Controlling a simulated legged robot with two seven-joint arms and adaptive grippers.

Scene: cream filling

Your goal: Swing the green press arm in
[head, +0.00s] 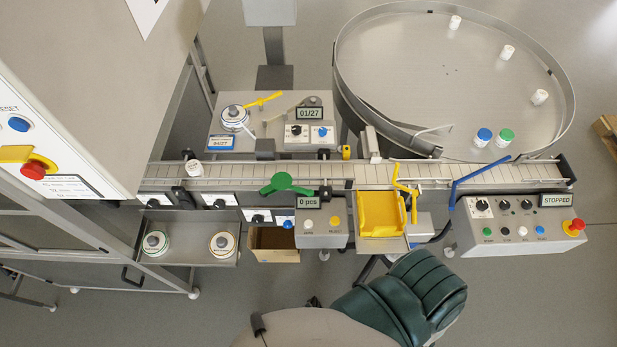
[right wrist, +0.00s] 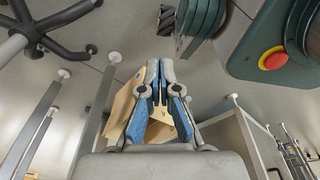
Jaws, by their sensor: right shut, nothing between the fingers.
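The green press arm (head: 284,184) lies over the front edge of the conveyor, above the "0 pcs" control box. Its rounded green head is near the belt's middle length, and nothing of mine touches it. My right gripper (right wrist: 160,92) shows only in the right wrist view. Its blue-padded fingers are closed together with nothing between them. A cardboard box (right wrist: 123,108) lies behind the fingers in that view. My left gripper is in neither view.
The conveyor (head: 340,177) runs left to right with one white jar (head: 193,168) at its left. A yellow tray (head: 381,214) and the "STOPPED" control panel (head: 515,222) stand right of the press arm. A round turntable (head: 430,75) is behind.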

